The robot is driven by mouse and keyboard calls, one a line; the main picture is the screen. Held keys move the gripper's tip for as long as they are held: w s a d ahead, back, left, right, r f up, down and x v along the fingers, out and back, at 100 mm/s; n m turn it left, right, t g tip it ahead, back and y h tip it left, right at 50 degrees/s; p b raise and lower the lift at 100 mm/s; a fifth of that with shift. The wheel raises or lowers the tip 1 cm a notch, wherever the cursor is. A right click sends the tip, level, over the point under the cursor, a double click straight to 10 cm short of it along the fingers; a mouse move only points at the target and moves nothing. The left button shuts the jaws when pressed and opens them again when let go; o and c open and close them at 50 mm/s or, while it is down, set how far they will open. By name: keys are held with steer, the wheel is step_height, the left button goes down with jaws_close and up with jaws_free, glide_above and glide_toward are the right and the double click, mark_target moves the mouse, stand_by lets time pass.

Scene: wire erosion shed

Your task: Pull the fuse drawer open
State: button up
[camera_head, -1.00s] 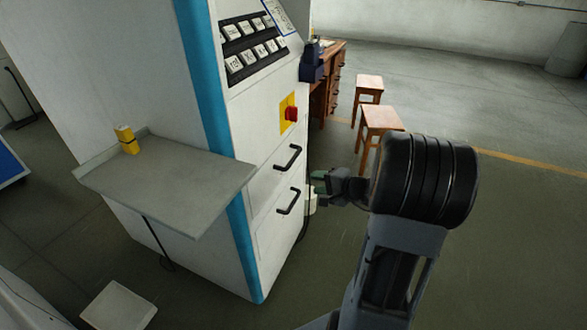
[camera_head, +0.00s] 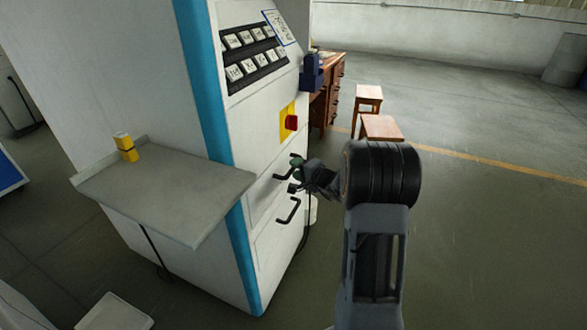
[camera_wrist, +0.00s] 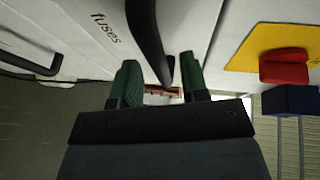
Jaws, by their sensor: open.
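The fuse drawer (camera_head: 262,192) is the upper of two drawers in the white machine's front. It looks flush with the panel. In the wrist view its white front (camera_wrist: 88,50) carries the word "fuses". Its black bar handle (camera_head: 280,177) is partly hidden by my gripper (camera_head: 296,174) in the head view. In the wrist view the handle (camera_wrist: 147,35) reaches down between the two green fingertips of my gripper (camera_wrist: 160,80). The fingers are apart, one on each side of the handle, with gaps visible; I cannot tell if either touches it.
A second black handle (camera_head: 289,210) is just below. A red switch on a yellow plate (camera_head: 291,122) is above. Stools (camera_head: 380,127) and a wooden desk (camera_head: 328,90) stand behind. Floor to the right is clear.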

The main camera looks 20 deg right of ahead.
steer(key=shift+x, duration=0.95)
jaws_close()
